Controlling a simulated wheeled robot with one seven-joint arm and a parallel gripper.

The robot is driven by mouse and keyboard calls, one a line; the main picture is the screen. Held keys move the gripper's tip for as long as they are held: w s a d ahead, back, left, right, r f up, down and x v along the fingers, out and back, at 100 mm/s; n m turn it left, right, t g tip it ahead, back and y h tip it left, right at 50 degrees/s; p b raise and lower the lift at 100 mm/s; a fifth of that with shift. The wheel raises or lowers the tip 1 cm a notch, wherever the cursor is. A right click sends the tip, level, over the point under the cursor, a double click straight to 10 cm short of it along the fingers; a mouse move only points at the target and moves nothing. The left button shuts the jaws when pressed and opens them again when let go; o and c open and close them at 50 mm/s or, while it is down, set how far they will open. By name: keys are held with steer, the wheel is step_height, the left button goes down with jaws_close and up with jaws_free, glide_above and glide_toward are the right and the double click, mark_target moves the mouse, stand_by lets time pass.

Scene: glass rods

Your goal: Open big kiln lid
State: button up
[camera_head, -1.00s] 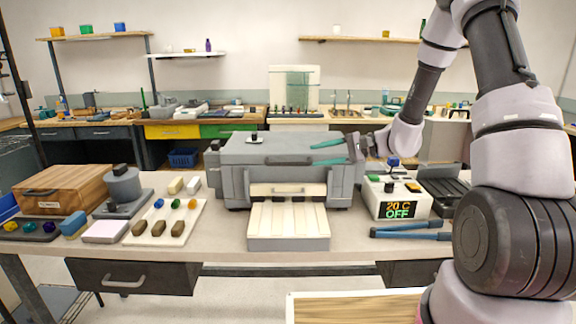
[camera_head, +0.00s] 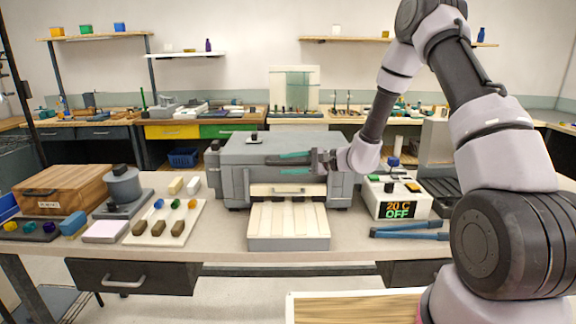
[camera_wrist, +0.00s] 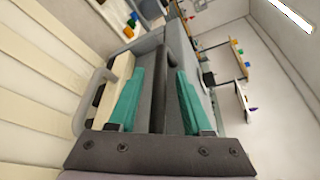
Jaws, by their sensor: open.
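The big kiln (camera_head: 232,184) is a grey box on the middle of the bench. Its lid (camera_head: 300,140) is down, with a dark bar handle across its front edge. My gripper (camera_head: 284,163) reaches in from the right at the front of the lid. Its teal fingers are open, one above and one below the handle in the head view. In the wrist view the dark handle (camera_wrist: 157,92) runs between the two spread fingers, with a gap on each side. The handle is partly hidden by my gripper in the head view.
A slatted pale shelf (camera_head: 288,222) sticks out from the kiln's front. A controller box (camera_head: 399,203) reading "20 C OFF" and blue-handled tongs (camera_head: 410,232) lie to the right. A white tray (camera_head: 166,221) with coloured pieces lies left. Space above the lid is clear.

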steer(key=shift+a, duration=0.15)
jaws_close()
stand_by(1.4)
